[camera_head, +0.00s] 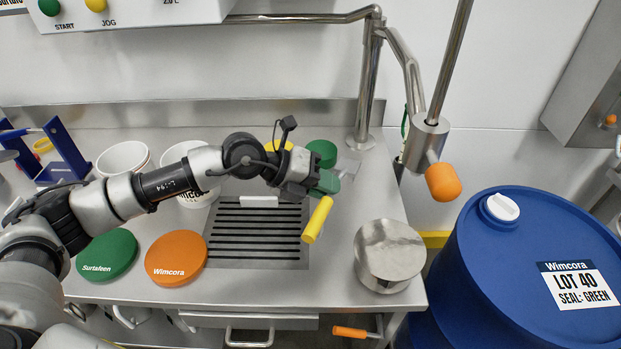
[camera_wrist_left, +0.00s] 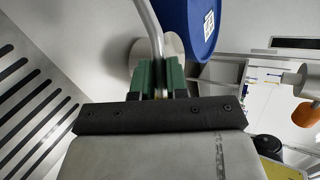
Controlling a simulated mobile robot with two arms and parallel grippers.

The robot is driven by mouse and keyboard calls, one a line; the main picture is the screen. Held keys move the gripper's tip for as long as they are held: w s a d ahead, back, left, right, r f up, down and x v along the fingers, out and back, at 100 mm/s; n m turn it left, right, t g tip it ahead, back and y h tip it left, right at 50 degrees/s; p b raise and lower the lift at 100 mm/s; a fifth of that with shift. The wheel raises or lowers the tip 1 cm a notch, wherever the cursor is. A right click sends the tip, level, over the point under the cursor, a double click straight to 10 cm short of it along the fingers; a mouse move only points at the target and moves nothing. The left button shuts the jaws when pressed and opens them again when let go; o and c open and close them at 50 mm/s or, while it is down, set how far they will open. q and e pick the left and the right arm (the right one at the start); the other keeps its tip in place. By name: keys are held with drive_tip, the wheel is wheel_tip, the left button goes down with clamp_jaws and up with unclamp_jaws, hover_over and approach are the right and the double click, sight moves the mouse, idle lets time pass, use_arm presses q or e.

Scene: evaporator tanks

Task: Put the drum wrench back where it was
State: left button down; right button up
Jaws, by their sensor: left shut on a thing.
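My left gripper (camera_head: 327,183) is over the right part of the bench and is shut on what looks like the drum wrench. The wrench's yellow handle (camera_head: 317,220) sticks out below the fingers, tilted, over the grate's right edge. In the left wrist view the green finger pads (camera_wrist_left: 160,78) are close together around a bare metal bar (camera_wrist_left: 148,22), which curves up and to the left. The gripper hides part of the wrench, and the yellow handle does not show in the wrist view. My right gripper is not in view.
A slotted grate (camera_head: 257,233) lies left of the handle, with green (camera_head: 107,254) and orange (camera_head: 176,258) lids beside it. A metal cylinder (camera_head: 389,256) stands at the right, near a blue drum (camera_head: 500,270). An orange-tipped steel pole (camera_head: 444,182) hangs above. An orange handle (camera_head: 350,332) sits below the bench's front edge.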

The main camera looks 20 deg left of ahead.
use_arm(q)
drive_tip(key=s+a+f+p, duration=0.2)
drive_tip(key=a+p, duration=0.6)
drive_tip(key=a, duration=0.1)
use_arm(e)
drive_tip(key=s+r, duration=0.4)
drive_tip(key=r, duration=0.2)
use_arm(q)
drive_tip(key=f+b, duration=0.6)
drive_tip(key=f, duration=0.1)
drive_tip(key=shift+w+a+b, duration=0.15)
drive_tip(key=shift+w+b, duration=0.05)
drive_tip(key=shift+b, duration=0.1)
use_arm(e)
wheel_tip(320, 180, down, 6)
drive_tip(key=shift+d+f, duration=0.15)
use_arm(q)
drive_tip(key=shift+f, duration=0.2)
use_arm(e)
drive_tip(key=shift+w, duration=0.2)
use_arm(q)
drive_tip(key=shift+f, duration=0.3)
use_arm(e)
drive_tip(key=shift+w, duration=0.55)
use_arm(q)
drive_tip(key=shift+f+b, duration=0.15)
drive_tip(key=shift+b, duration=0.15)
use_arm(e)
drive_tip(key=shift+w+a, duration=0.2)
